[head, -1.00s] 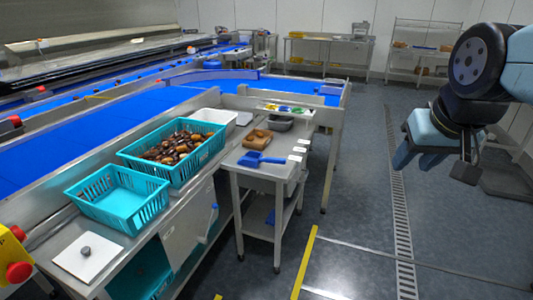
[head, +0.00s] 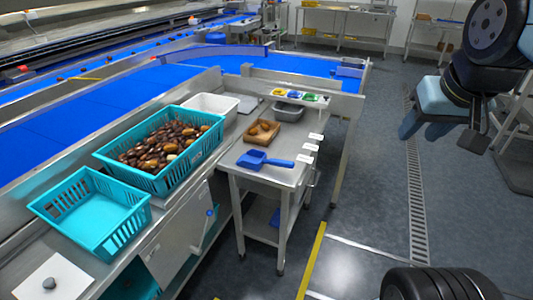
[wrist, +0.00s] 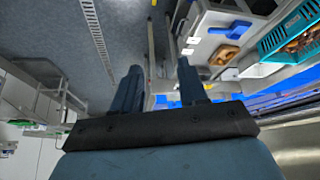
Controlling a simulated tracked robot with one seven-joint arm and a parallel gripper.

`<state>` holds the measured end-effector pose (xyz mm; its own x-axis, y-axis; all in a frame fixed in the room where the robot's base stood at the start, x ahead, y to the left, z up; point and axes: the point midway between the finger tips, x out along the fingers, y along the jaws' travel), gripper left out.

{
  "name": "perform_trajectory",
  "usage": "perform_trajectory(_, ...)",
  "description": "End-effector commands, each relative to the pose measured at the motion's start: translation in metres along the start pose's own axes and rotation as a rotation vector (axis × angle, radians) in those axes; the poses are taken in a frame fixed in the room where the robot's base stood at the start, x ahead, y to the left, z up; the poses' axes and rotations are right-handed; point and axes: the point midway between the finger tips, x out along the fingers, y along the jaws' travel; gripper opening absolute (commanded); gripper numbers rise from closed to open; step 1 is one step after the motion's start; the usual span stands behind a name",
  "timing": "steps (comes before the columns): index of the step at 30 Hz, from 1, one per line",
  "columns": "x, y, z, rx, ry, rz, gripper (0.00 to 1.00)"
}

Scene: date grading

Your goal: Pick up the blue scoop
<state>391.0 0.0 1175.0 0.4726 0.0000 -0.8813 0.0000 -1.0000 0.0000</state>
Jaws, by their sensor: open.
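The blue scoop (head: 262,160) lies on the small steel side table (head: 262,177), its handle pointing right. It also shows in the wrist view as a blue shape (wrist: 231,31) at the upper right. My gripper (head: 418,128) hangs in the air at the right of the head view, over the floor and well apart from the scoop. In the wrist view its two fingers (wrist: 158,75) are spread with nothing between them.
A wooden tray (head: 262,132) with a few dates sits behind the scoop, and a grey bin (head: 288,113) behind that. A teal crate of dates (head: 195,155) and an empty teal crate (head: 121,232) stand left. The floor (head: 373,190) right of the table is clear.

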Motion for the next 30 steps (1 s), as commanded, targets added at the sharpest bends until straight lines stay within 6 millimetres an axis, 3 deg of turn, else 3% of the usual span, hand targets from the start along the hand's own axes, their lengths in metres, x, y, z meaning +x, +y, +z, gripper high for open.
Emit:
perform_trajectory(4, 0.0, 0.0, 0.0, 0.0, 0.0, 0.0, 0.43)
perform_trajectory(7, 0.001, 0.001, -0.001, -0.001, 0.001, 0.002, 0.51)
perform_trajectory(11, 0.008, 0.005, -0.014, -0.014, 0.015, 0.023, 0.53)
perform_trajectory(20, 0.06, 0.035, -0.097, -0.14, 0.13, 0.137, 0.53)
perform_trajectory(30, 0.142, 0.047, -0.186, -0.358, 0.276, 0.179, 0.53)
